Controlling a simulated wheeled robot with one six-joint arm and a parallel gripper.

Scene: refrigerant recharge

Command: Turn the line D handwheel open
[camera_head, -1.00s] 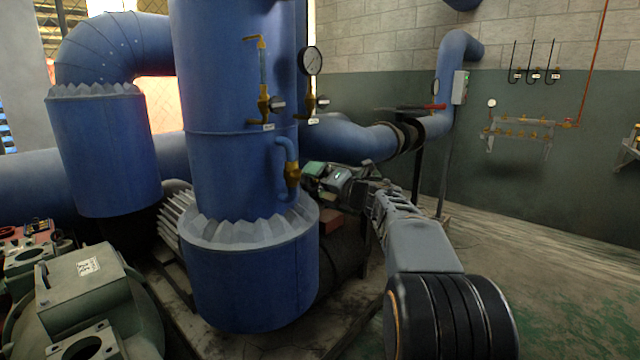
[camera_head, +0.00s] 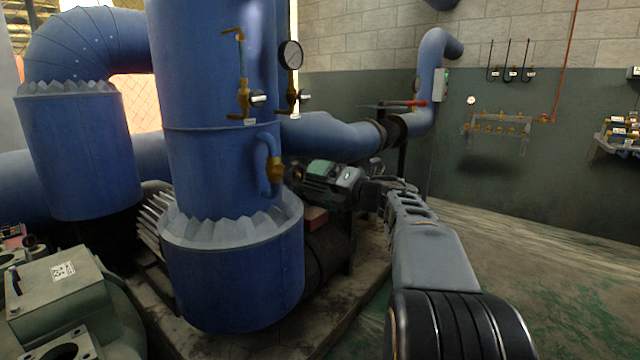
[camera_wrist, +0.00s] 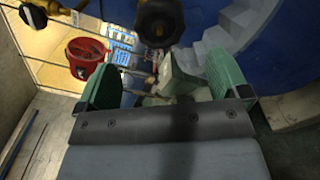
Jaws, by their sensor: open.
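A dark round handwheel (camera_head: 295,173) sits on a brass valve (camera_head: 275,169) on the small bent blue pipe at the side of the large blue vessel (camera_head: 215,90). No readable label shows whether this is line D. In the wrist view a dark round handwheel (camera_wrist: 160,22) with brass behind it is at the top centre, beyond the fingertips. My gripper (camera_wrist: 165,78) is open, its two green fingers wide apart with nothing held. In the head view my gripper's green body is just right of the handwheel; its fingertips are not clear there, nor whether they touch it.
Two brass gauge-glass valves (camera_head: 243,100) and a dial gauge (camera_head: 291,55) are above the handwheel. A red round part (camera_wrist: 86,57) shows at left in the wrist view. A grey machine (camera_head: 60,290) stands at lower left. Open floor (camera_head: 560,290) lies at right.

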